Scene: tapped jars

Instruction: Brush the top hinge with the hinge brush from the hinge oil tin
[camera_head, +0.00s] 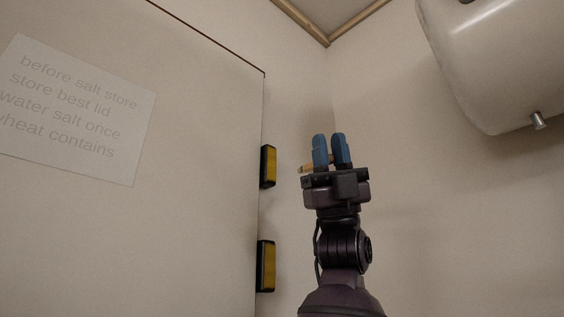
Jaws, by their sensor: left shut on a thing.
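The top hinge (268,166) is a yellow plate with dark edges at the right edge of the pale door. My left gripper (331,152), with blue fingers pointing up, is just right of the top hinge in the picture. It is shut on the hinge brush (307,169), of which a small tan piece sticks out to the left towards the hinge. A gap shows between the brush's visible end and the hinge. The rest of the brush is hidden by the gripper. The hinge oil tin and my right gripper are not in view.
A second, similar hinge (265,266) sits lower on the door edge. The pale door (200,215) carries a paper notice (75,108). A large cream rounded vessel (490,65) with a metal stub hangs at the upper right. Bare wall lies between it and my gripper.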

